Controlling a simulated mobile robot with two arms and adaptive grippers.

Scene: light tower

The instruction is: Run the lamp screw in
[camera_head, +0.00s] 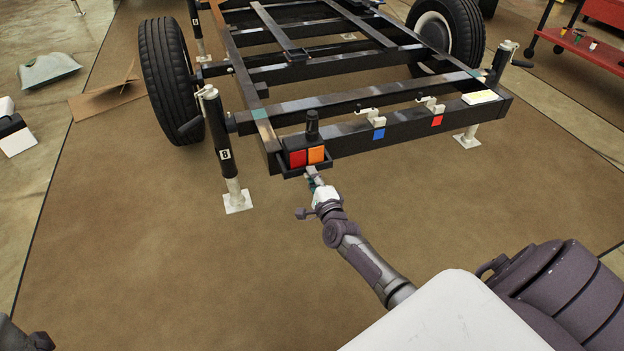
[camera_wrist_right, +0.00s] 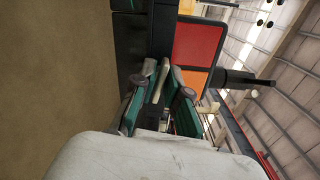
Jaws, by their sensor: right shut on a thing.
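The lamp (camera_head: 306,157), with a red and an orange lens, sits in a dark bracket at the near left corner of the trailer frame. It also shows in the right wrist view (camera_wrist_right: 196,45). A black upright cylinder (camera_head: 312,126) stands on top of it. My right gripper (camera_head: 313,175) is at the lamp's lower front edge. In the right wrist view its fingertips (camera_wrist_right: 160,80) are closed together beside the lenses. The small thing between them, at the lamp screw's likely place, is too hidden to make out. My left gripper is out of view; only a dark arm part shows at bottom left.
The black trailer frame (camera_head: 350,141) carries blue and red tags on its rear beam. A jack post (camera_head: 217,135) marked B stands left of the lamp, near a tire (camera_head: 168,80). A red cart (camera_head: 590,47) is at the far right. The floor in front is clear.

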